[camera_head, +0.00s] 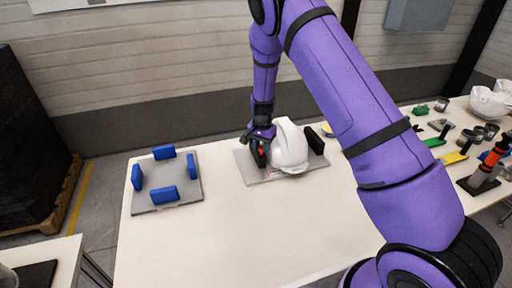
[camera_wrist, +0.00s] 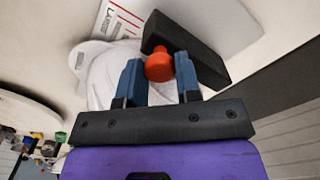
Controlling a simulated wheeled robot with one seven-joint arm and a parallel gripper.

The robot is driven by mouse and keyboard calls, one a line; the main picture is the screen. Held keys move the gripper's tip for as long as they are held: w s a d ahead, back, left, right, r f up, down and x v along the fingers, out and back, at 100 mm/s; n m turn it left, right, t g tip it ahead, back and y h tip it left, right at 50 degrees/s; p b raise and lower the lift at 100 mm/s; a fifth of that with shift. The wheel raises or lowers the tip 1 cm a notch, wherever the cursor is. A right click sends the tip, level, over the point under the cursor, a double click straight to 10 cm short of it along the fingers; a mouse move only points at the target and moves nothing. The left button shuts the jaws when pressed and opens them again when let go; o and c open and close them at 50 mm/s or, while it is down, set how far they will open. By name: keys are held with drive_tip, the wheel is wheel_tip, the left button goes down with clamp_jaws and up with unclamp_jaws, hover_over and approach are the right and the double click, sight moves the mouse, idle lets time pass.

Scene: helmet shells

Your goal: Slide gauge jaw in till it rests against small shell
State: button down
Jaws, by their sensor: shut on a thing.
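The small white helmet shell (camera_head: 289,148) sits on a grey gauge plate (camera_head: 262,178) on the table. A black fixed block (camera_head: 315,141) stands at its right side. The black gauge jaw (camera_head: 253,154) is at its left side. My gripper (camera_head: 261,147) is shut on the jaw's orange-red knob, which shows between the two blue fingers (camera_wrist: 160,80) in the wrist view. The black jaw (camera_wrist: 192,50) lies just beyond the fingers there, with the white shell (camera_wrist: 98,72) to the left. Whether jaw and shell touch is hidden by my fingers.
A second grey plate (camera_head: 167,205) with several blue blocks stands at the left of the table. At the right are white shells (camera_head: 490,103), green and yellow pieces and an orange-and-black tool (camera_head: 491,158). The table's front middle (camera_head: 260,235) is clear.

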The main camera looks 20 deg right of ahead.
drive_tip(key=c, duration=0.8)
unclamp_jaws()
wheel_tip(320, 180, up, 11)
drive_tip(key=shift+f, duration=0.1)
